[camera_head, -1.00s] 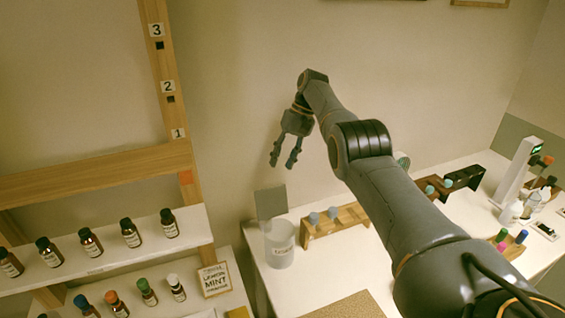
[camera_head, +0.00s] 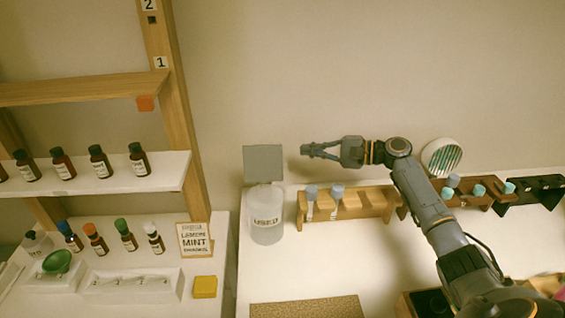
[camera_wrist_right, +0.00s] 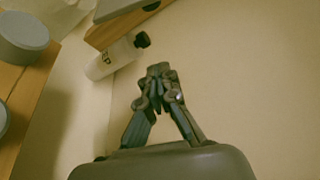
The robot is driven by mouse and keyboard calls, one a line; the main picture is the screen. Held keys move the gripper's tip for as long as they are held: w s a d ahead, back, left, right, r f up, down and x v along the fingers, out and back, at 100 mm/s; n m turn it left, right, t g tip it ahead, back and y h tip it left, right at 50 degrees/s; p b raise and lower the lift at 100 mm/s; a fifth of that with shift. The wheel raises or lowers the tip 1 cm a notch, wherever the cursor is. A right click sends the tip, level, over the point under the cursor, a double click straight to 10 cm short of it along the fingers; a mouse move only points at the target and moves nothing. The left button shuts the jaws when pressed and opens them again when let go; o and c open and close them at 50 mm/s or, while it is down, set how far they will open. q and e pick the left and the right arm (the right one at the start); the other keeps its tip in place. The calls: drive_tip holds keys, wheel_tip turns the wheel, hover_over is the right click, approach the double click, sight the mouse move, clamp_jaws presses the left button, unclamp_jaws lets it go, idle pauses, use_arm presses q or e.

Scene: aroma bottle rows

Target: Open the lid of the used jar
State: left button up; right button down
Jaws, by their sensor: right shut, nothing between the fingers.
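The used jar (camera_head: 267,230) is a clear, whitish container labelled USED, upright on the white table in the head view. Its flat grey lid (camera_head: 263,163) stands upright at the jar's back edge, leaving the top open. My right gripper (camera_head: 306,151) is to the right of the lid and above the wooden vial rack, pointing left, apart from both lid and jar. Its fingers are shut and empty; the fingertips meet in the right wrist view (camera_wrist_right: 158,72). My left gripper is out of view.
The wooden rack (camera_head: 347,208) with two grey-capped vials stands right of the jar. Shelves of brown bottles (camera_head: 62,164) and a lemon mint sign (camera_head: 195,239) are at left. A white bottle (camera_wrist_right: 112,58) lies ahead in the wrist view.

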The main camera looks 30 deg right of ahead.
sight(274, 153)
drive_tip(key=w+a+p, duration=0.1)
drive_tip(key=a+p, duration=0.1)
drive_tip(key=a, duration=0.1)
drive_tip(key=w+a+p, duration=0.1)
drive_tip(key=a+p, duration=0.1)
drive_tip(key=a, duration=0.1)
drive_tip(key=w+a+p, duration=0.2)
drive_tip(key=shift+w+a+r, duration=0.1)
drive_tip(key=shift+a+r, duration=0.05)
drive_tip(key=shift+a, duration=0.25)
drive_tip(key=shift+s+a+r+p, duration=0.1)
drive_tip(key=shift+s+p, duration=0.2)
drive_tip(key=shift+p, duration=0.05)
drive_tip(key=shift+s, duration=0.1)
drive_tip(key=shift+a, duration=0.15)
